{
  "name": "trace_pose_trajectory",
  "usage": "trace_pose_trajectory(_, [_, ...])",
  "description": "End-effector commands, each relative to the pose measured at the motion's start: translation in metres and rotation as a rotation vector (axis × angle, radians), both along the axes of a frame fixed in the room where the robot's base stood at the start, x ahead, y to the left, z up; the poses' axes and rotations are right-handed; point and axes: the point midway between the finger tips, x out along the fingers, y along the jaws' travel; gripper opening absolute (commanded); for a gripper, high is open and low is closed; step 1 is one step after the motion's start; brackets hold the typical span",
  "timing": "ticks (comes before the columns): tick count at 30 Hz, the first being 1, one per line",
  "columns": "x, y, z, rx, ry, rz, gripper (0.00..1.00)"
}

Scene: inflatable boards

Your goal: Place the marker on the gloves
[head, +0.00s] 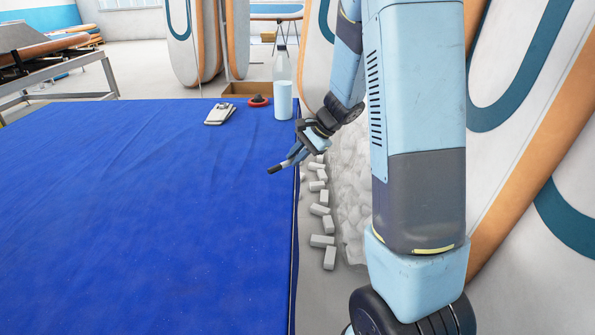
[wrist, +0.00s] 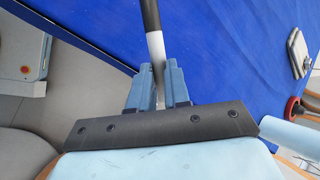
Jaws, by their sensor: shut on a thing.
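My gripper (head: 294,158) is shut on the marker (head: 274,169) and holds it in the air by the right edge of the blue-covered table. In the wrist view, the marker (wrist: 152,25) has a black end and a white body, and it sticks out between the two blue fingers of my gripper (wrist: 157,75). The gloves (head: 219,114) appear as a flat pale grey bundle at the far right part of the table, behind and left of my gripper. They also show in the wrist view (wrist: 297,52), near the right edge. Nothing lies between marker and gloves.
A red round object with a dark top (head: 258,101) sits right of the gloves. A bottle with a pale blue lower part (head: 282,98) stands beside it near the table's edge. The rest of the blue tabletop (head: 140,210) is clear. Pale blocks (head: 321,210) lie beside the table.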

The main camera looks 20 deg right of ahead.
Motion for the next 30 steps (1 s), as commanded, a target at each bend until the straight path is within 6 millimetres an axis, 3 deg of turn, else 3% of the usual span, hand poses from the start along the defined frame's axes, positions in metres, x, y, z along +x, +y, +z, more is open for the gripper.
trace_pose_trajectory(8, [-0.015, -0.003, -0.018, 0.002, 0.003, -0.003, 0.0])
trace_pose_trajectory(15, [-0.014, -0.003, -0.042, 0.001, 0.001, -0.002, 0.0])
trace_pose_trajectory(28, [-0.014, -0.003, -0.046, 0.001, 0.0, -0.001, 0.0])
trace_pose_trajectory(29, [-0.014, -0.003, -0.046, 0.001, 0.0, -0.001, 0.18])
trace_pose_trajectory(30, [-0.014, -0.003, -0.046, 0.001, -0.001, 0.0, 0.22])
